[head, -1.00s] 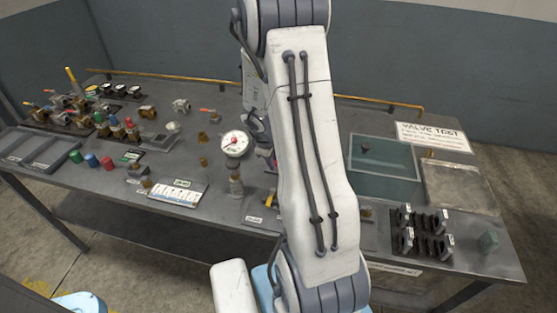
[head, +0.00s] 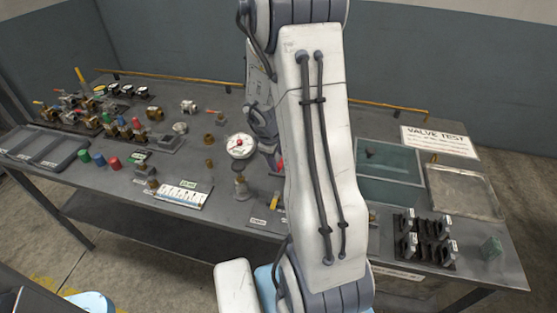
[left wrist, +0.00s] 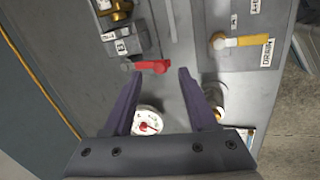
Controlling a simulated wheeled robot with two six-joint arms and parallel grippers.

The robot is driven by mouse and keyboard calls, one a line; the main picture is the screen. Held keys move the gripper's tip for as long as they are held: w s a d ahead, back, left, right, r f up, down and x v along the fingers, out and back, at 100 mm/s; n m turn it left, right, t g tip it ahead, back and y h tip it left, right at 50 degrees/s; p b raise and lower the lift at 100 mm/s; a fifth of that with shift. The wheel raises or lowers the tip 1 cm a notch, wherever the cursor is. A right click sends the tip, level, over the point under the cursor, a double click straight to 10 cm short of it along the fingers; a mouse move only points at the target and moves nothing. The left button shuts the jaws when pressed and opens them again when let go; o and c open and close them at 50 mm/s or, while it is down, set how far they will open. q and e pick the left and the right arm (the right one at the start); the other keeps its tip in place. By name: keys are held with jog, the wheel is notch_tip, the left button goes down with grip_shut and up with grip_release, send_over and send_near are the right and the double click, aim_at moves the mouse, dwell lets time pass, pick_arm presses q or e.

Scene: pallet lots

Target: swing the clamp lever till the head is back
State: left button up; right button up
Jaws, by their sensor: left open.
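The clamp's red lever (left wrist: 152,66) lies just beyond my left fingertips in the left wrist view, roughly across the gap between them. It joins a grey clamp body (left wrist: 128,42) with a brass fitting (left wrist: 118,12) at its far end. I cannot tell if the fingers touch the lever. My left gripper (left wrist: 160,73) is open and empty, its two purple fingers spread. In the head view my white arm hides most of the clamp; a bit of red (head: 280,164) shows at its left edge. My right gripper is in neither view.
A dial gauge (head: 240,146) stands close to the left gripper and shows below its fingers (left wrist: 147,121). A yellow-handled drain valve (left wrist: 238,42) is to the right. A glass-like tank (head: 392,190) and a tray (head: 462,216) stand at the bench's right.

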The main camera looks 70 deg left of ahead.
pick_arm(q)
jog(key=v, duration=0.6)
jog(key=shift+r+p, duration=0.35)
jog(key=shift+p, duration=0.1)
jog(key=shift+d, duration=0.15)
jog(key=w+d+r+m+h, duration=0.1)
jog(key=w+d+m, duration=0.4)
jog(key=w, duration=0.4)
jog(key=w+d+r+m+h, duration=0.1)
jog(key=w+d+m, duration=0.3)
jog(key=w+d, duration=0.3)
jog(key=w+d+r+m+h, duration=0.1)
jog(key=w+d+m, duration=0.25)
jog(key=d, duration=0.25)
jog(key=w+d+m+h, duration=0.1)
jog(key=w+d+m, duration=0.25)
jog(key=d, duration=0.35)
jog(key=s+d+r+m+g, duration=0.1)
jog(key=s+d+m, duration=0.2)
jog(key=d+m, duration=0.6)
jog(key=s+d+r+m+g, duration=0.1)
jog(key=s+d+m, duration=0.25)
jog(key=d, duration=0.95)
jog(key=s+d+m, duration=0.4)
jog(key=s+m, duration=0.2)
jog(key=m, duration=0.1)
jog(key=shift+s+d+g, duration=0.25)
jog(key=shift+d+g, duration=0.05)
jog(key=shift+d, duration=0.1)
